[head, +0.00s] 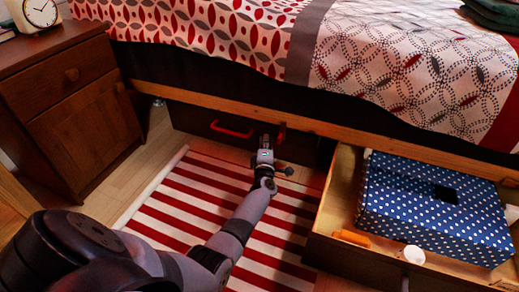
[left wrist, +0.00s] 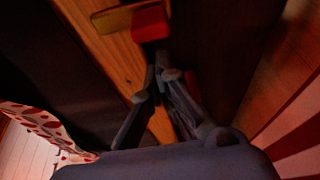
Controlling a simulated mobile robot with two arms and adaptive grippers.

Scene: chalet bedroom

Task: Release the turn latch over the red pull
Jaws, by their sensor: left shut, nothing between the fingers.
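The red pull (head: 232,130) is a bar handle on the front of a dark closed drawer (head: 190,119) under the bed. The turn latch (head: 282,132) shows as a small red piece on the wooden rail, right of the pull. In the left wrist view the latch has a red end (left wrist: 150,24) and a yellowish part (left wrist: 112,20). My left gripper (head: 266,140) is shut and empty, just left of the latch in the head view. In the left wrist view its fingertips (left wrist: 160,73) are close below the red end; I cannot tell whether they touch. My right gripper is out of view.
An open drawer (head: 326,215) at right holds a blue polka-dot box (head: 430,205), an orange item (head: 352,238) and a white cup-like item (head: 414,254). A red-striped rug (head: 190,200) covers the floor. A wooden nightstand (head: 75,105) stands at left.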

